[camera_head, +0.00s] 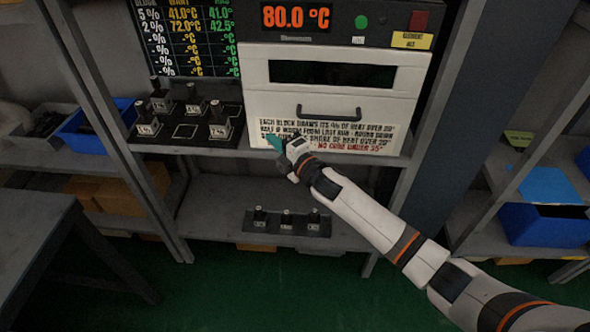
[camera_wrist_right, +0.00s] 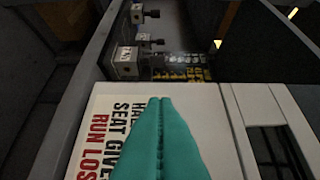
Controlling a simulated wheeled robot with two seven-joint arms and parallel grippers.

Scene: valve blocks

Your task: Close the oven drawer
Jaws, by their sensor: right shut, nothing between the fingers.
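The oven (camera_head: 335,80) has a white front with a dark window strip, a dark bar handle (camera_head: 330,112) and printed text below it. I see no clear gap around the front in the head view, and cannot tell whether it sits fully flush. My right gripper (camera_head: 275,142) is at the lower left of the front, below and left of the handle. Its teal fingers are shut and empty. In the right wrist view the shut fingers (camera_wrist_right: 160,135) lie over the white lettered front (camera_wrist_right: 108,128); contact cannot be told. My left gripper is not in view.
A rack of valve blocks (camera_head: 187,132) stands left of the oven on the same shelf. A smaller rack (camera_head: 287,225) sits on the lower shelf. A blue bin (camera_head: 95,125) is at the left, another (camera_head: 545,228) at the right. Shelf posts flank the oven.

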